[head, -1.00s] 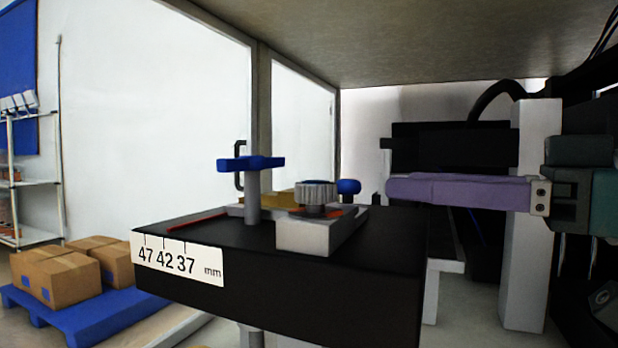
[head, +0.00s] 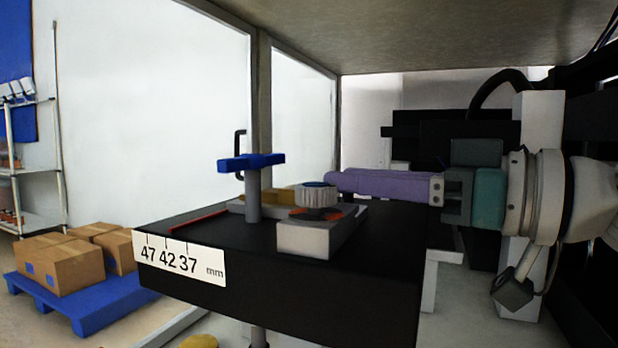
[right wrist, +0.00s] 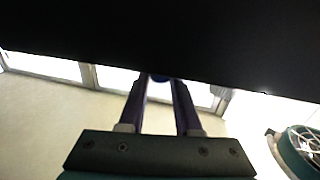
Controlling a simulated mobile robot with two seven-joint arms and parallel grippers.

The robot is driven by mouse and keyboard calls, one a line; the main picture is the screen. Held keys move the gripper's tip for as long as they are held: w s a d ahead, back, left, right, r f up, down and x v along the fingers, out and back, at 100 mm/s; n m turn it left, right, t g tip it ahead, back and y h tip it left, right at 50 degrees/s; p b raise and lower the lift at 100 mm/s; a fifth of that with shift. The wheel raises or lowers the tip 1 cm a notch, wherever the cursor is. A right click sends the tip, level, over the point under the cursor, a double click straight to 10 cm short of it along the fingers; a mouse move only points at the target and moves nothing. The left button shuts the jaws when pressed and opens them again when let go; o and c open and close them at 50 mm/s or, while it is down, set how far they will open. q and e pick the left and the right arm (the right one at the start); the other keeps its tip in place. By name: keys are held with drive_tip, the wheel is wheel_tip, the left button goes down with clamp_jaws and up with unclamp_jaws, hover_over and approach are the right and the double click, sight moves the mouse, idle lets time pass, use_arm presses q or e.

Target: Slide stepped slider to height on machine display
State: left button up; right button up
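The black machine block (head: 300,300) bears a white scale label (head: 180,258) marked 47, 42, 37 mm. A light grey stepped piece (head: 305,240), which looks like the slider, sits on its top with a knurled grey knob (head: 316,197). A blue T-handle (head: 250,162) stands on a grey post left of it. My right gripper (head: 335,182) reaches in from the right, its purple fingertips just behind and right of the knurled knob. My left gripper is not in view.
A tan panel (head: 450,35) hangs overhead and a grey frame post (head: 262,90) stands behind the block. A white upright (head: 535,120) and dark machinery are at the right. Boxes (head: 60,265) on a blue pallet (head: 85,300) are far left.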

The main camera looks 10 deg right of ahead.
clamp_jaws()
idle(0.9)
